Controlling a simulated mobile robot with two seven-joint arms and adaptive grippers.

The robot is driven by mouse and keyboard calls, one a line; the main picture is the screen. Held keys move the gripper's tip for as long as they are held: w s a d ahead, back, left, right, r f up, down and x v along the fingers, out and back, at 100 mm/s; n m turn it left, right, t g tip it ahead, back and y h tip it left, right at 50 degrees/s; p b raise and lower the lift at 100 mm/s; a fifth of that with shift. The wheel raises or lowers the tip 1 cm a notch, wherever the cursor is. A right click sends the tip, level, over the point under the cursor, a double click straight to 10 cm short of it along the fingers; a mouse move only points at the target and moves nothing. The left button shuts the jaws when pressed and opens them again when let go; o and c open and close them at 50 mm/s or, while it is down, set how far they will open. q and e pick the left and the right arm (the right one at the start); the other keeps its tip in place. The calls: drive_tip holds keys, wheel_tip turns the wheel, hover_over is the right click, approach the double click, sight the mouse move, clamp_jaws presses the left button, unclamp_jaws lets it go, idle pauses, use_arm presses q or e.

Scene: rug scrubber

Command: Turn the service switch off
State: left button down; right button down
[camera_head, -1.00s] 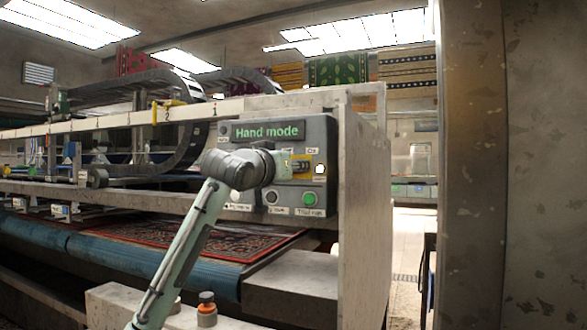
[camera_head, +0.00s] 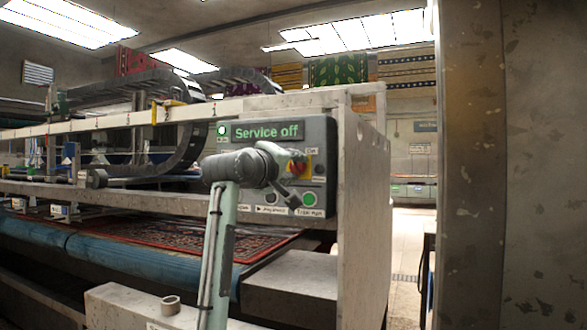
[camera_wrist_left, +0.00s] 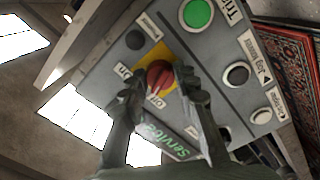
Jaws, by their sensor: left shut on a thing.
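The service switch is a red knob (camera_head: 297,168) on a yellow plate, at the right of a grey control panel (camera_head: 328,152). In the left wrist view the red knob (camera_wrist_left: 159,78) stands between the two dark fingers of my left gripper (camera_wrist_left: 158,86), with On and Off labels around it. My left gripper (camera_head: 292,178) is shut on the knob, its wrist turned at an angle. The panel display (camera_head: 267,131) reads "Service off". My right gripper is in no view.
A green button (camera_head: 309,198) and dark buttons sit below the switch. A patterned rug (camera_head: 150,242) lies on the machine bed under the beam. A rusty pillar (camera_head: 472,150) stands at the right.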

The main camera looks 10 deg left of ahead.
use_arm(q)
drive_tip(key=shift+n, duration=1.9)
drive_tip(key=c, duration=1.2)
unclamp_jaws()
drive_tip(key=shift+o, duration=0.2)
drive_tip(key=shift+s, duration=0.1)
drive_tip(key=s+a, duration=0.2)
drive_tip(key=s, duration=0.9)
drive_tip(key=shift+s+a, duration=0.15)
drive_tip(key=shift+s, duration=0.15)
